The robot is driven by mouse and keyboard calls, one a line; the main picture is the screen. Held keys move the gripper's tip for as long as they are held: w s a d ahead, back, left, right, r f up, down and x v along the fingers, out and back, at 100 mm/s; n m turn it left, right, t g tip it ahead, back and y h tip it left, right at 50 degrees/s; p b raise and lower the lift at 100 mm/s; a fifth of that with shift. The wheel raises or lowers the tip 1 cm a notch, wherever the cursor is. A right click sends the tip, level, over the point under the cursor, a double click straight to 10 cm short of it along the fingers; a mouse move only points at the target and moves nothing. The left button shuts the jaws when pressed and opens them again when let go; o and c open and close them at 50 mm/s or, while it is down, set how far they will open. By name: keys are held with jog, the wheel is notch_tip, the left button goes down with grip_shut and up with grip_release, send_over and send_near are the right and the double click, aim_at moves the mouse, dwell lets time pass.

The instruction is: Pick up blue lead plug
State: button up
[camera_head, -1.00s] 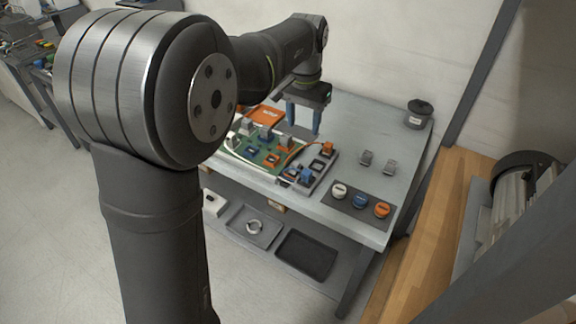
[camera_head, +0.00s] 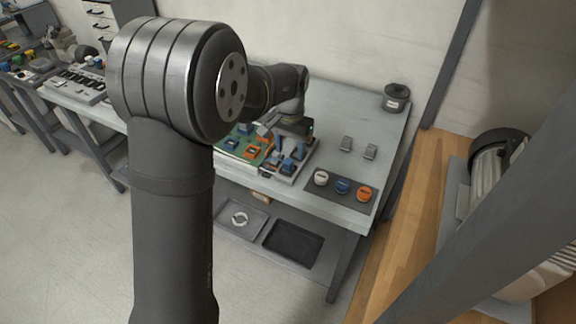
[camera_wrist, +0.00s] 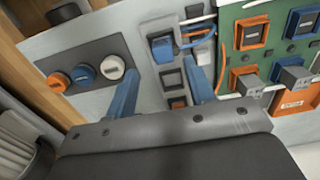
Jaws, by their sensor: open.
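A blue plug (camera_wrist: 162,48) with a blue cable sits in a dark socket on a light board, near the top middle of the wrist view. My gripper (camera_wrist: 161,72) is open and empty. Its two blue fingers point toward the socket strip, and in the picture the blue plug lies just beyond and between their tips. I cannot tell how much height separates them. In the head view my gripper (camera_head: 289,143) is low over the right end of the board, where its fingers and wrist partly hide the plugs.
A green circuit panel (camera_wrist: 273,58) with orange and blue blocks adjoins the sockets. A dark mat (camera_head: 325,196) holds white, blue and orange round caps. The table middle near the grey pieces is clear.

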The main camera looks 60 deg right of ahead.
aim_at(288, 161)
jog(key=f, duration=0.5)
jog(key=shift+w+a, duration=0.1)
jog(key=shift+w, duration=0.15)
jog(key=c, duration=1.1)
jog(key=shift+o, duration=0.2)
jog(key=shift+r, duration=0.15)
jog(key=shift+r, duration=0.6)
notch_tip(288, 161, up, 3)
jog(key=shift+f, duration=0.1)
jog(key=s+a+r, duration=0.3)
jog(key=s+r, duration=0.4)
jog(key=s, duration=0.4)
jog(key=shift+a, duration=0.35)
